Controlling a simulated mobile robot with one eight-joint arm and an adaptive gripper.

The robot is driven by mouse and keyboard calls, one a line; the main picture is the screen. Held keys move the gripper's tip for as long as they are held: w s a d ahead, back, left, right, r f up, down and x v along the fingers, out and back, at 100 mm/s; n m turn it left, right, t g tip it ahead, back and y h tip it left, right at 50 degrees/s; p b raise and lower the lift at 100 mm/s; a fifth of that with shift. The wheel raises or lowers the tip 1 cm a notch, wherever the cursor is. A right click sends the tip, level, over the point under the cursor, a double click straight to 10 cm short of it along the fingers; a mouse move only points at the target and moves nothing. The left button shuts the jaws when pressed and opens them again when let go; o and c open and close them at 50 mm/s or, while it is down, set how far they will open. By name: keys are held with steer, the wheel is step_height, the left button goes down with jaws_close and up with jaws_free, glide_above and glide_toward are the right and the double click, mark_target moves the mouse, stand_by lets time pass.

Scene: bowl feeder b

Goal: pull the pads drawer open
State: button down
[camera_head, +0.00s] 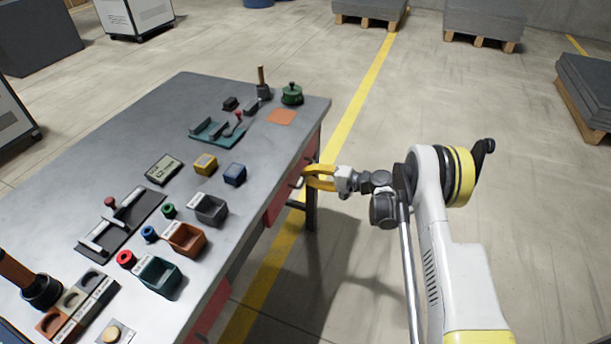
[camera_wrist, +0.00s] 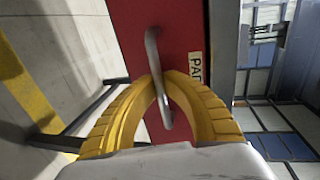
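The pads drawer has a red front (camera_wrist: 190,42) with a white label reading "PA…", partly cut off by my finger in the wrist view. Its red front also shows under the table edge in the head view (camera_head: 276,206). A silver bar handle (camera_wrist: 152,48) stands out from the front. My gripper (camera_wrist: 161,82) has its two curved yellow fingers on either side of the bar, with the tips closed against it. In the head view my gripper (camera_head: 307,178) is at the table's right side. The drawer front looks about flush with the table side.
The grey table (camera_head: 200,105) carries several bins, blocks and fixtures, including a green bin (camera_head: 160,277) and an orange bin (camera_head: 186,240). A dark table leg (camera_head: 312,208) stands near my gripper.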

steer(key=f+v, duration=0.2)
steer(key=v, duration=1.1)
steer(key=shift+d+f, duration=0.35)
steer(key=shift+d, duration=0.1)
steer(key=c, duration=1.8)
jaws_free()
steer(key=shift+s+d, duration=0.1)
steer(key=shift+s, duration=0.05)
steer(key=o, duration=0.3)
steer(key=v, duration=1.1)
steer(key=shift+d, duration=0.4)
steer(key=shift+s, duration=0.15)
